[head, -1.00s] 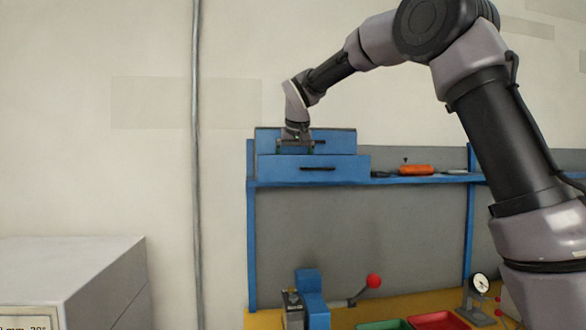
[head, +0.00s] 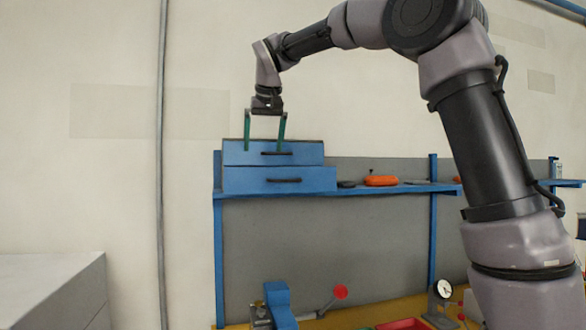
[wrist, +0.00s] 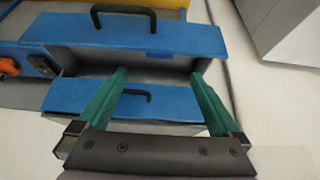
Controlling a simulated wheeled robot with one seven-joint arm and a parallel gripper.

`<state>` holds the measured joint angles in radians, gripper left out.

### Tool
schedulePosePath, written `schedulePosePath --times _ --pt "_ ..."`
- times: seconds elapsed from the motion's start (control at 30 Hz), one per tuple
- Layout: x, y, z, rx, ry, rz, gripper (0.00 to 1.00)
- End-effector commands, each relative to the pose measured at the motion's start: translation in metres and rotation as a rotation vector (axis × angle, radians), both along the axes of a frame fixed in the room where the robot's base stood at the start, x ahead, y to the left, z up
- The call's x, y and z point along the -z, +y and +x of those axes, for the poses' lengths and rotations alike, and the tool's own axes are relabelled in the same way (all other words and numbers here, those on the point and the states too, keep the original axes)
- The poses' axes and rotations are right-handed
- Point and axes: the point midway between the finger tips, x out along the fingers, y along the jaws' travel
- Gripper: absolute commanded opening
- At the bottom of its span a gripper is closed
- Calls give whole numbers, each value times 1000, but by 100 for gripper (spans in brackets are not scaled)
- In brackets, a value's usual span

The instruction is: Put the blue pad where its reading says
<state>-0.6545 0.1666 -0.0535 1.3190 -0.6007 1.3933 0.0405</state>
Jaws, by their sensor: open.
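I cannot pick out the blue pad in either view. My gripper (head: 265,147) is open and empty, its two green fingers pointing down at the top of the upper blue drawer (head: 240,157). The lower blue drawer (head: 245,182) stands further out below it. Both drawers have dark bar handles. In the wrist view my gripper's fingers (wrist: 158,75) spread apart over the two blue, handled drawer parts, with a grey gap between these. A small blue patch (wrist: 159,54) shows there; I cannot tell what it is. A dial gauge (head: 445,288) stands on the bench; its reading is too small to tell.
The drawers sit at the left end of a blue shelf (head: 400,189). An orange tool (head: 381,181) lies to their right. Below are a blue press with a red-knobbed lever (head: 340,291) and a red tray (head: 404,325). A grey cabinet (head: 60,285) stands at left.

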Motion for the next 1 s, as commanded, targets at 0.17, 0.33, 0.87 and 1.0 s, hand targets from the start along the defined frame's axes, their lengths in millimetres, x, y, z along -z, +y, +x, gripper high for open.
schedulePosePath --times 0.17,0.33,0.87,1.0 --pt "-1 -10 -3 8 2 6 100" --pt "3 -77 -32 64 19 62 100" --pt "132 -258 -238 399 -12 336 100" --pt "157 -266 -260 445 -24 363 100"
